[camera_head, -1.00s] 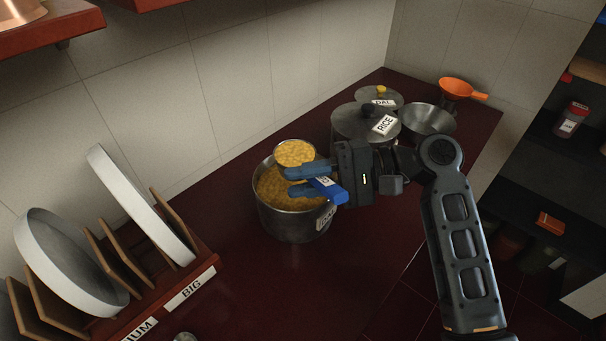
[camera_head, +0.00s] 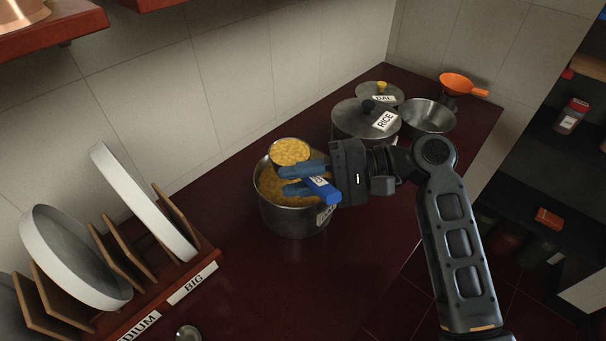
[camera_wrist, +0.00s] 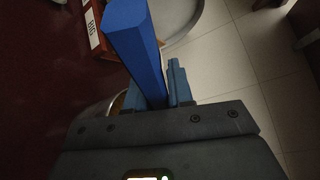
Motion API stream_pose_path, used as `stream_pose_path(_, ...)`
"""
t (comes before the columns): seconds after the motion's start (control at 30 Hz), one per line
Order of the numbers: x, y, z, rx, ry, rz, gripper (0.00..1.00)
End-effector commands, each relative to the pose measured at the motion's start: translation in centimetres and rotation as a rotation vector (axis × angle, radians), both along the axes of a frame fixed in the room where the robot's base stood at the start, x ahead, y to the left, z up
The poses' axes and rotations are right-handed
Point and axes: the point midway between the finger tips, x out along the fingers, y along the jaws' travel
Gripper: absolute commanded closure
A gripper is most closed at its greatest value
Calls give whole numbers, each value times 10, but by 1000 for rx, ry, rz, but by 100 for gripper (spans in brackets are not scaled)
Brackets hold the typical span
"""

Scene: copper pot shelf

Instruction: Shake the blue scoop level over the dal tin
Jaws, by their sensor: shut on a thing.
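The blue scoop's handle (camera_head: 323,190) is held in my gripper (camera_head: 303,180), which is shut on it. The scoop's round bowl (camera_head: 290,152) is full of yellow dal and sits over the back part of the open dal tin (camera_head: 296,221). The tin is a steel pot with yellow dal inside and a partly hidden label on its front. Whether the bowl touches the tin's rim or is clear of it I cannot tell. In the wrist view the blue handle (camera_wrist: 138,45) rises between my fingers; the bowl is hidden there.
The pot labelled RICE (camera_head: 362,122), a lid labelled DAL (camera_head: 380,95), a steel bowl (camera_head: 429,117) and an orange funnel (camera_head: 458,85) stand at the back right. A rack (camera_head: 205,268) with white pans and wooden dividers stands at the left.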

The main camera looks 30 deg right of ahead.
Motion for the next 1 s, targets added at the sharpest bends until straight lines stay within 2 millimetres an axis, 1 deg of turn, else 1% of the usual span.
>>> stream_pose_path(0.2,0,-26,0,0,0,-3,100)
stream_pose_path(0.27,0,-28,0,0,0,-2,100)
stream_pose_path(0.37,0,-25,0,0,0,1,100)
stream_pose_path(0.6,0,1,0,0,-1,3,100)
stream_pose_path(0.67,0,5,0,0,-1,1,100)
stream_pose_path(0.77,0,2,0,0,-1,-2,100)
stream_pose_path(0.87,1,-7,0,0,-1,-2,100)
stream_pose_path(1.0,0,-24,0,-1,0,-3,100)
